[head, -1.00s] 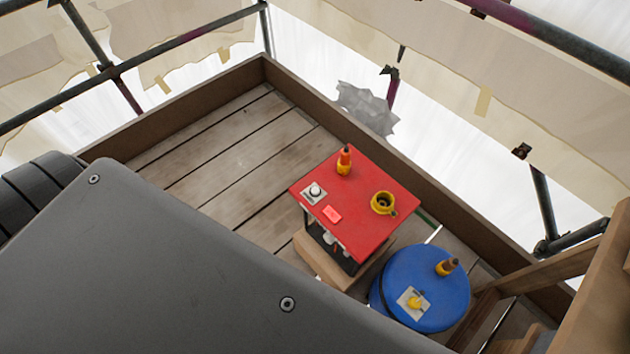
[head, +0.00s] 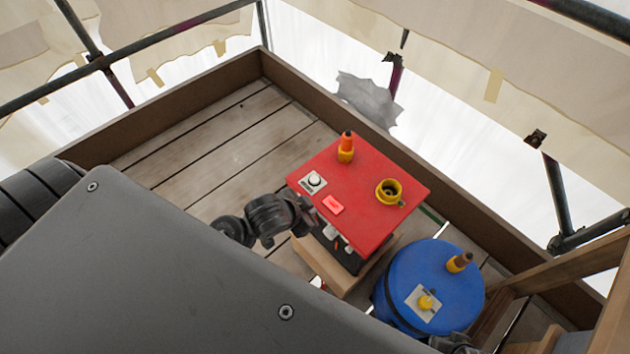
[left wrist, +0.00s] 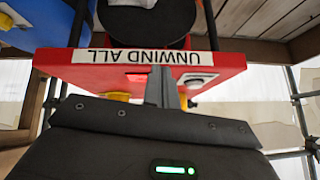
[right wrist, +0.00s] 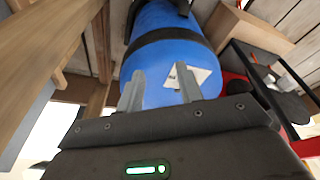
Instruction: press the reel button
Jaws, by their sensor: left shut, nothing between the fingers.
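The red-topped stand (head: 370,225) carries a white plate with a pale round button (head: 314,180) at its left corner and a small red button block (head: 333,205) near its front edge. I cannot tell which is the reel button. In the left wrist view the stand's edge (left wrist: 90,57) reads "UNWIND ALL", upside down, with a dark round reel (left wrist: 145,22) beyond. My left gripper (head: 308,214) is shut and empty by the stand's front left edge, close to both buttons; contact is unclear. My right gripper (right wrist: 158,85) is open and empty near the blue drum (right wrist: 160,55).
A yellow ring-shaped cup (head: 389,191) and an orange-and-yellow bottle (head: 346,148) stand on the red top. The blue drum bears a white plate with a yellow knob (head: 426,302) and a brown-and-yellow bottle (head: 459,262). Wooden planks (head: 205,170) at left are clear.

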